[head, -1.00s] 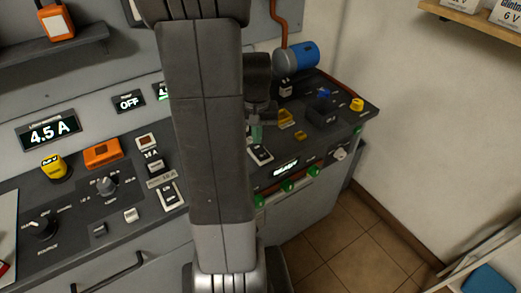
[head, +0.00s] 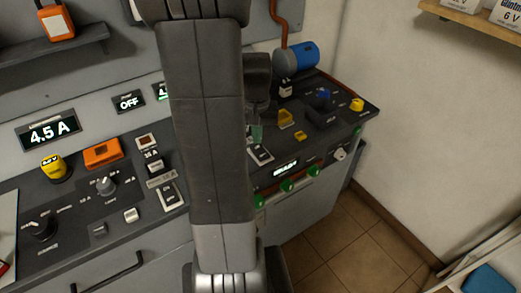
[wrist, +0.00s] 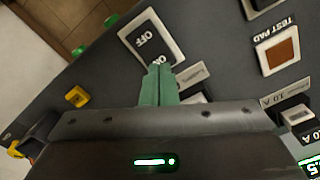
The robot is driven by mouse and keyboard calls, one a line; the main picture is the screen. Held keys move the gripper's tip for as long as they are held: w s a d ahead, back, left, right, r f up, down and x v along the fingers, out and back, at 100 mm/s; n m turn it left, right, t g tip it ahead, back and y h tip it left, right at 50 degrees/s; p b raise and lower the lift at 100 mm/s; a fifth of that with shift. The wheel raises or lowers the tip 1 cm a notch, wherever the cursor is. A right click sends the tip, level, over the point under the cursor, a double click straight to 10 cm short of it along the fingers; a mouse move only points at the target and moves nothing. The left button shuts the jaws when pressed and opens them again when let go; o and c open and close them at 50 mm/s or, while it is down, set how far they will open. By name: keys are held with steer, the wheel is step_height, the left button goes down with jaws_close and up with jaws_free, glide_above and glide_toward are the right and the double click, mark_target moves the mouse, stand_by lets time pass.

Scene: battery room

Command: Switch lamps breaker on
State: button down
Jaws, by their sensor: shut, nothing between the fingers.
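A white-framed black rocker switch (wrist: 150,38) lies at the upper middle of the wrist view, with OFF readable on its far part. Its near part is partly hidden by my fingertips. My gripper (wrist: 158,74) is shut and empty, its green fingertips together over the near end of that rocker; I cannot tell whether they touch it. In the head view my gripper (head: 257,133) is just above the same rocker (head: 261,154). A small label beside the rocker is too blurred and covered to read, so I cannot confirm it as the lamps breaker.
A 10 A breaker (wrist: 297,115) and an orange TEST PAD (wrist: 282,53) sit on the right in the wrist view. A yellow knob (wrist: 77,96) is at left. In the head view, a blue motor (head: 296,58) stands behind the panel. Open floor (head: 345,235) lies at right.

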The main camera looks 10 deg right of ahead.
mark_target(257, 146)
steer(key=shift+f+b, duration=0.75)
steer(key=shift+f, duration=0.3)
stand_by(0.5)
steer(key=shift+r, duration=0.1)
step_height(257, 146, up, 7)
steer(key=p, duration=0.6)
steer(key=shift+f, duration=0.2)
stand_by(0.3)
steer(key=shift+f+b, duration=2.9)
steer(key=shift+f, duration=0.35)
steer(key=shift+r, duration=0.1)
